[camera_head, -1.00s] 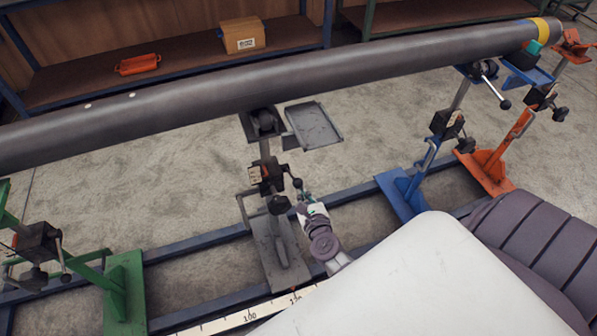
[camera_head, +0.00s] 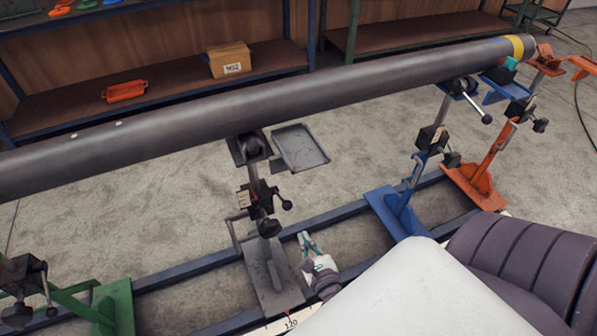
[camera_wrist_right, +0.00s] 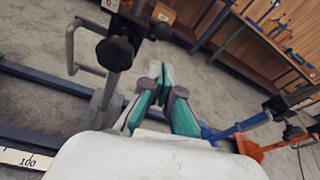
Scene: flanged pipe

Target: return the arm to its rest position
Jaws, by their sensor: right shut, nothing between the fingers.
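My right gripper (camera_head: 305,242) shows low in the middle of the head view, just right of the grey stand (camera_head: 268,275). It is shut with nothing in it and apart from the pipe. In the right wrist view its teal-lined fingers (camera_wrist_right: 163,80) meet at the tips, over open floor. The long dark grey pipe (camera_head: 300,102) lies across the stands, with a yellow band near its right end. My left gripper is not in view.
A blue stand (camera_head: 400,210) and an orange stand (camera_head: 480,180) stand to the right, a green stand (camera_head: 113,305) to the left. A blue floor rail (camera_head: 200,265) runs under them. A shelf behind holds a cardboard box (camera_head: 229,60) and an orange part (camera_head: 124,91).

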